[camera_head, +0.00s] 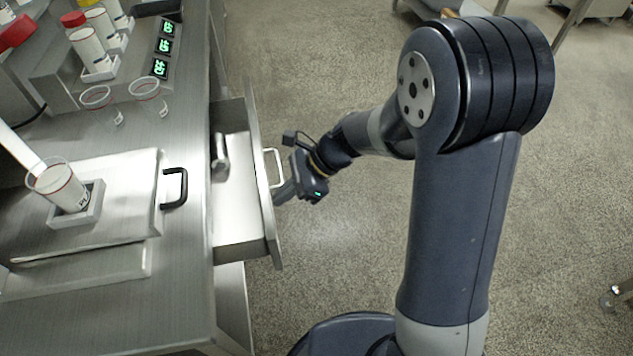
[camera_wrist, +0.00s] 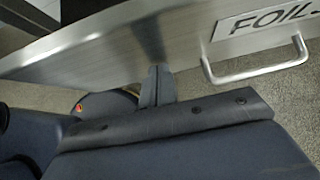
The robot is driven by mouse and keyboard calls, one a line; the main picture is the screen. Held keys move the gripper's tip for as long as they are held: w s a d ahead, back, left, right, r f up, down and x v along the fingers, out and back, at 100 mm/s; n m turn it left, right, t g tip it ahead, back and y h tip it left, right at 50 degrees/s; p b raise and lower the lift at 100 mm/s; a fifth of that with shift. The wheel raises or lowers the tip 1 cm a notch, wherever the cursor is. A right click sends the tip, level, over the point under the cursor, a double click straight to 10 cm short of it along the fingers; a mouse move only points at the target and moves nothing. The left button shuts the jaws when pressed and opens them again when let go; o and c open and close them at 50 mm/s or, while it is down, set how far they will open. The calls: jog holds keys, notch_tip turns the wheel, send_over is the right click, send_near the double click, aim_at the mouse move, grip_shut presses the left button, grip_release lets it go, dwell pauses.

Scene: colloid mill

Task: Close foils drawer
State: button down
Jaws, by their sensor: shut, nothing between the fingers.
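The foils drawer (camera_head: 240,248) sticks out from the steel bench in the head view, pulled open, with a roll-shaped metal thing (camera_head: 219,152) inside. Its front (camera_wrist: 120,38) fills the upper part of the wrist view, with a label reading "FOIL" (camera_wrist: 262,20) and a bar handle (camera_wrist: 255,72) at the right. My gripper (camera_head: 283,193) is at the outer face of the drawer front, just below the handle in the head view. Its fingers (camera_wrist: 157,82) are shut and empty, with tips at or very near the drawer front; I cannot tell whether they touch.
The steel bench (camera_head: 180,300) fills the left side, with a black handle (camera_head: 174,188) on a flat panel, clear cups (camera_head: 148,88) and green displays (camera_head: 163,46). The speckled floor (camera_head: 320,260) right of the drawer is open around my arm.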

jog(key=p, duration=0.1)
send_over(252, 216)
jog(key=s+a, duration=0.1)
jog(key=a, duration=0.2)
jog(key=shift+s+a, duration=0.25)
jog(key=shift+a, duration=0.45)
jog(key=shift+a+r, duration=0.1)
jog(key=shift+w+d+p, duration=0.2)
jog(key=shift+d+p, duration=0.1)
jog(key=shift+d, duration=0.2)
jog(key=d, duration=0.1)
jog(key=w+d, duration=0.1)
jog(key=d, duration=0.1)
jog(key=shift+d+r, duration=0.2)
jog(key=shift+d, duration=0.1)
jog(key=p+v, duration=0.2)
jog(key=v, duration=0.7)
jog(key=shift+d, duration=0.25)
